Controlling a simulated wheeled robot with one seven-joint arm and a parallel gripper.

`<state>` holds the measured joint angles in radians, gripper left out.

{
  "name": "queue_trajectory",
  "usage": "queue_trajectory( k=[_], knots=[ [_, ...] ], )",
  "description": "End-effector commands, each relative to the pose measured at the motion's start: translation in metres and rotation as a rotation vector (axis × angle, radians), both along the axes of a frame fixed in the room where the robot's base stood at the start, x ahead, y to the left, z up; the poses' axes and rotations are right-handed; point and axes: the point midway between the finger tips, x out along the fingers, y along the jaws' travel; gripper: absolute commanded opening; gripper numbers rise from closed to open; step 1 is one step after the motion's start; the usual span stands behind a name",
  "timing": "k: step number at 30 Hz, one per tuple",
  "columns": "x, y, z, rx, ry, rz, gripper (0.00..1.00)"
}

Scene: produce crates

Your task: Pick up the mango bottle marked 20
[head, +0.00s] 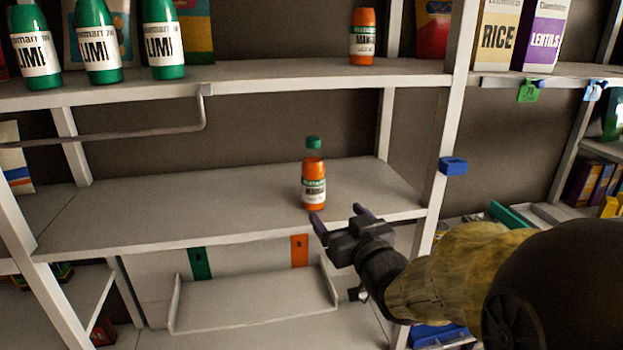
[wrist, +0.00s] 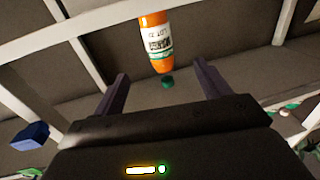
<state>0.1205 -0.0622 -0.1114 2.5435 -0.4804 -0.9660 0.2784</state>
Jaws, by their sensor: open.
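An orange mango bottle (head: 313,190) with a green cap and a white label stands upright near the front edge of the middle shelf in the head view. My gripper (head: 340,217) is open and empty at that edge, just to the right of and in front of the bottle. In the wrist view the same bottle (wrist: 157,40) appears upside down, ahead of and between the two spread fingers, not touched by them. A second orange mango bottle (head: 363,38) stands on the upper shelf. I cannot read a 20 on either label.
Several green bottles (head: 101,45) stand at the left of the upper shelf (head: 270,72). The middle shelf (head: 200,205) is otherwise mostly clear. A white upright (head: 446,130) with a blue clip (head: 453,166) rises right of my gripper. Rice (head: 497,38) and lentils (head: 545,40) boxes stand upper right.

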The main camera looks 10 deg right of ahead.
Motion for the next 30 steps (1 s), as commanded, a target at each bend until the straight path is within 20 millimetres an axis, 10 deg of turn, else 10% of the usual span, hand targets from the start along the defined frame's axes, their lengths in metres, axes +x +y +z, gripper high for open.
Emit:
queue_trajectory(
  k=[30],
  knots=[
    [0.061, 0.01, 0.002, 0.0, 0.003, 0.002, 0.76]
  ],
)
